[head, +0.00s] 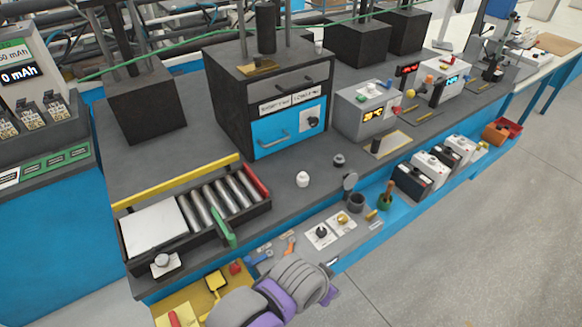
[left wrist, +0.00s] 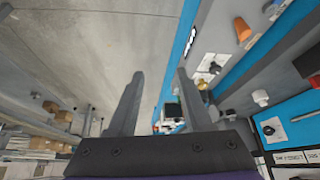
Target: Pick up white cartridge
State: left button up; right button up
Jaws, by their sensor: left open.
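I cannot tell for sure which thing is the white cartridge. A small rounded white piece (head: 303,179) stands on the grey bench top, left of a small dark knob-like piece (head: 339,160). White-topped blocks (head: 430,167) stand among dark ones along the blue front ledge. My left gripper (left wrist: 157,84) is open in the left wrist view, with nothing between its fingers and floor behind them. A small white piece (left wrist: 261,97) on the bench is to its right, apart from it. A grey and purple arm part of mine covers the bottom of the head view. My right gripper is not visible.
A black tray (head: 190,242) holds a white plate and several metal cylinders. A black cabinet with a blue drawer (head: 288,128) and instrument boxes (head: 366,110) stand behind. A cup, switch plates and tools crowd the front ledge. Open floor (head: 480,240) lies at right.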

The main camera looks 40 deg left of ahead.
aim_at(303, 179)
jog(key=i+l+u, duration=0.1)
jog(key=i+u, duration=0.3)
jog(key=i+l+u, duration=0.15)
jog(key=u, duration=0.25)
jog(key=i+l+u, duration=0.75)
jog(key=k+j, duration=0.05)
jog(key=k, duration=0.05)
